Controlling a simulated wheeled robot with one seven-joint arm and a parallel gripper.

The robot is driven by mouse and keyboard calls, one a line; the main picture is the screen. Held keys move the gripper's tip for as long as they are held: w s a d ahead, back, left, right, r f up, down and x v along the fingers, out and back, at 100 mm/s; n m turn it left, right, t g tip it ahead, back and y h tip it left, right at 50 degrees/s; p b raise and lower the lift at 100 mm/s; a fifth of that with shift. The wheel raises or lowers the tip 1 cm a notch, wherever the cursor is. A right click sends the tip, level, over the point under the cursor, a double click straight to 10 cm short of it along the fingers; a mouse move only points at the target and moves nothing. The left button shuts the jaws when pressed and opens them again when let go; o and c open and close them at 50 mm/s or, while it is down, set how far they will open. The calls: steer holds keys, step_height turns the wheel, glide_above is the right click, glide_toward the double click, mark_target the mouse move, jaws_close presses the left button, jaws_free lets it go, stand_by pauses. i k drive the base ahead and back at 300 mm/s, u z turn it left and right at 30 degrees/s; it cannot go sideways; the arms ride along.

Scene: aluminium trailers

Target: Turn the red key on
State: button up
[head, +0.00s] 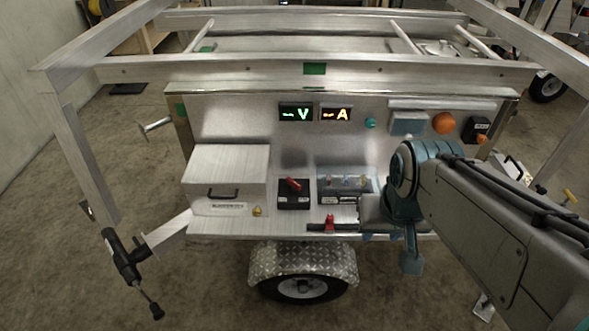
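A red key-like handle (293,184) sits on top of a black box (293,201) on the trailer's front shelf. It lies slanted. A smaller upright red piece (330,222) stands at a dark bar at the shelf's front edge, lower right of the box. I cannot tell whether this piece is a separate switch. My arm comes in from the right, and my gripper (366,214) is at the shelf's front edge, right of the black box and apart from it. The fingertips are too small and dark to tell whether they are open or shut.
A metal box with a black handle (222,193) stands left on the shelf. A small switch panel (346,184) is right of the black box. Green V and amber A displays (315,113), an orange dome (444,123) and a trailer wheel (303,287) also show. Aluminium rails frame the trailer.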

mark_target(294, 185)
steer(key=u, duration=0.5)
steer(key=k, duration=0.6)
steer(key=u, duration=0.75)
steer(key=i, duration=1.15)
steer(key=z, duration=0.7)
